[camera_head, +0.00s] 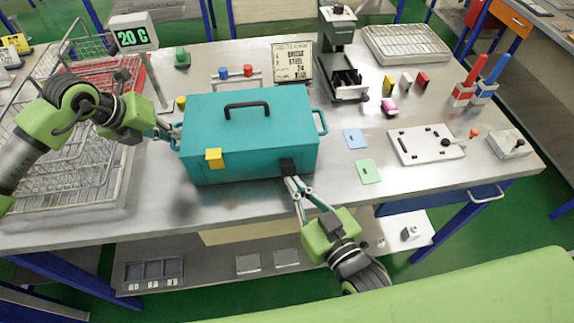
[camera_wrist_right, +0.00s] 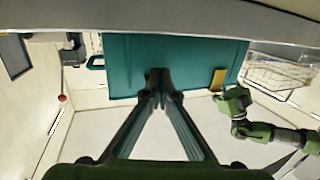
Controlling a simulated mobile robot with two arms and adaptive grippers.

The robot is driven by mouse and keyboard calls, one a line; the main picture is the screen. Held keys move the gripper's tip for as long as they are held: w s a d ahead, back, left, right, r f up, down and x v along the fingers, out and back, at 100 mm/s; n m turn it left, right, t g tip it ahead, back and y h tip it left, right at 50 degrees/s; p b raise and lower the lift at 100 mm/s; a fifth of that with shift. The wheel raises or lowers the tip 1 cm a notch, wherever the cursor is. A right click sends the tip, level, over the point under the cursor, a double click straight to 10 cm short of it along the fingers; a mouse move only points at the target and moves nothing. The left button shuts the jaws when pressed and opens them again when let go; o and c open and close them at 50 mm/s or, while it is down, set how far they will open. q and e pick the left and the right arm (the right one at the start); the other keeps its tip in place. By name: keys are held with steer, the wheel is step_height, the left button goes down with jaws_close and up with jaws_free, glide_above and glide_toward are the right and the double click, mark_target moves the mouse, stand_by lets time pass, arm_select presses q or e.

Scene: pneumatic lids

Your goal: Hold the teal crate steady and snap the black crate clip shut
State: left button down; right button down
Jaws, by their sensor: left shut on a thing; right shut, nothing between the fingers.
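The teal crate (camera_head: 240,130) stands on the metal table with its lid down and a black handle on top; it also shows in the right wrist view (camera_wrist_right: 200,55). My left gripper (camera_head: 174,138) is shut on the crate's left side handle. The black crate clip (camera_head: 287,166) is at the right of the crate's front face, and a yellow clip (camera_head: 214,158) is at the left. My right gripper (camera_head: 292,184) is shut and empty, its fingertips at the black clip. In the right wrist view the fingertips (camera_wrist_right: 159,82) partly hide the clip, so contact and its latch position are unclear.
Wire racks (camera_head: 75,165) fill the table's left. A black device (camera_head: 340,60) and a labelled box (camera_head: 292,62) stand behind the crate. Blue (camera_head: 355,138) and green (camera_head: 367,171) cards and a white board (camera_head: 426,143) lie to the right. The table's front edge is close to the right gripper.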

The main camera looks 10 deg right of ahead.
mark_target(294, 167)
steer(key=shift+w+r, duration=0.15)
steer(key=shift+r, duration=0.55)
steer(key=shift+w+r, duration=0.1)
steer(key=shift+r, duration=0.55)
stand_by(1.2)
steer(key=shift+w+r, duration=0.15)
steer(key=shift+r, duration=0.15)
stand_by(0.4)
steer(key=shift+w+r, duration=0.4)
steer(key=shift+w, duration=0.25)
stand_by(1.1)
steer(key=shift+s, duration=0.1)
steer(key=shift+s, duration=2.45)
steer(key=v, duration=0.7)
steer(key=shift+s, duration=0.25)
